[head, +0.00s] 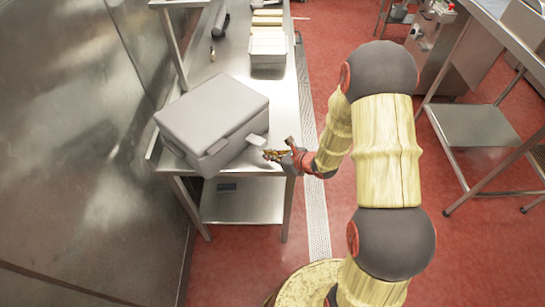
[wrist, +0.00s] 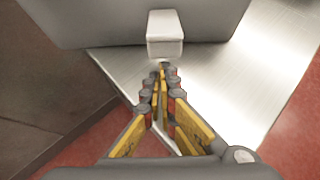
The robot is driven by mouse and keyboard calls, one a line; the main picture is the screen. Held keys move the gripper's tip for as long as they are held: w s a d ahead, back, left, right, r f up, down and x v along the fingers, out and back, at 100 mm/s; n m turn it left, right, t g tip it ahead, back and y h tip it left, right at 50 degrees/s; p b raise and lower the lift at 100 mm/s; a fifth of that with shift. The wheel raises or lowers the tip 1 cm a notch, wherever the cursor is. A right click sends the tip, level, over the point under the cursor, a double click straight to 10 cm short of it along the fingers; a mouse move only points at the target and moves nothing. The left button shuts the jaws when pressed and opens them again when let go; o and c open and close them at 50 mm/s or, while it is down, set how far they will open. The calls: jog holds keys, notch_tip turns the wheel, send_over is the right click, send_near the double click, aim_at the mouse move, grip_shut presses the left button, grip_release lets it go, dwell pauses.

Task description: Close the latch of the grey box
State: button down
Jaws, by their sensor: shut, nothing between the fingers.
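The grey box (head: 211,112) stands on the steel table with its lid down. Its latch (head: 257,141) is a light grey tab that sticks outward from the box's right-hand side in the head view. In the wrist view the latch (wrist: 165,34) is at the top centre, against the dark wall of the grey box (wrist: 80,22). My gripper (head: 268,154) is beside the latch, near the table's edge. In the wrist view my gripper's fingertips (wrist: 164,68) are together and empty, just below the latch's lower end. I cannot tell whether they touch it.
The steel table (head: 233,62) has a narrow free strip at its front right edge. White containers (head: 267,47) stand farther back on it. A steel wall (head: 80,130) is close on the left. Another steel table (head: 480,125) stands to the right across the red floor (head: 470,240).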

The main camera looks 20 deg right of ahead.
aim_at(262, 147)
jog(key=shift+r, duration=0.15)
jog(key=shift+r+g+p, duration=0.25)
jog(key=shift+g+p, duration=0.05)
jog(key=shift+p, duration=0.45)
